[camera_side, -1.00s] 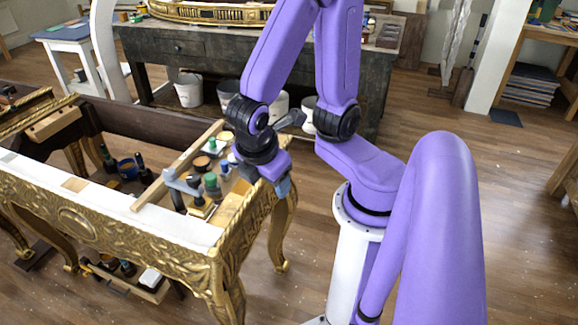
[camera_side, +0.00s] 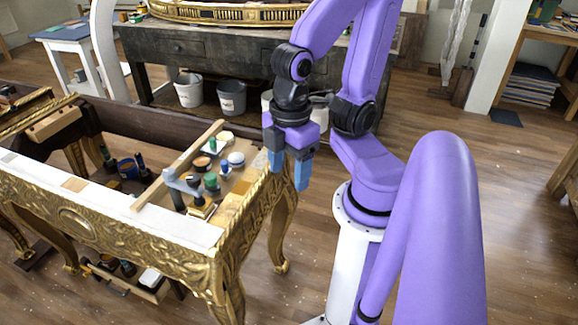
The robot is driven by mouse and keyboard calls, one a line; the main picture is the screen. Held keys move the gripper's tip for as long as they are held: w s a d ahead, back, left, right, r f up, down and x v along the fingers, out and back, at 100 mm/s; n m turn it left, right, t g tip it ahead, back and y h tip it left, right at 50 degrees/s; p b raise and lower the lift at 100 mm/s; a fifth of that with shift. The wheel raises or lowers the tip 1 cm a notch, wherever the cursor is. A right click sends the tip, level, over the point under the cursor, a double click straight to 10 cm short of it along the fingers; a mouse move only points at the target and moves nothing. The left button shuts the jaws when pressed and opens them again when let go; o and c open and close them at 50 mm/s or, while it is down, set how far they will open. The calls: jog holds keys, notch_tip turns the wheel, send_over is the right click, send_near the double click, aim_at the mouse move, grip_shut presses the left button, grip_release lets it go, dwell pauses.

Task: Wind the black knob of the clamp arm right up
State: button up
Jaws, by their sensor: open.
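A small grey clamp arm (camera_side: 181,184) stands at the near edge of the wooden board on the gilt console (camera_side: 125,221). A dark knob-like part (camera_side: 191,179) shows at its right end, but it is too small to tell its exact shape or height. My gripper (camera_side: 289,169) hangs to the right of the console's right end, well apart from the clamp arm. Its blue fingers point down, are spread apart and hold nothing.
A wooden rail (camera_side: 180,165) runs behind the clamp arm. Buckets (camera_side: 232,97) stand under the rear bench.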

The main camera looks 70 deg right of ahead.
jog(key=n+t+h, duration=1.2)
jog(key=n+h, duration=0.2)
send_near(194, 182)
jog(key=x, duration=1.1)
jog(key=shift+w+d, duration=0.25)
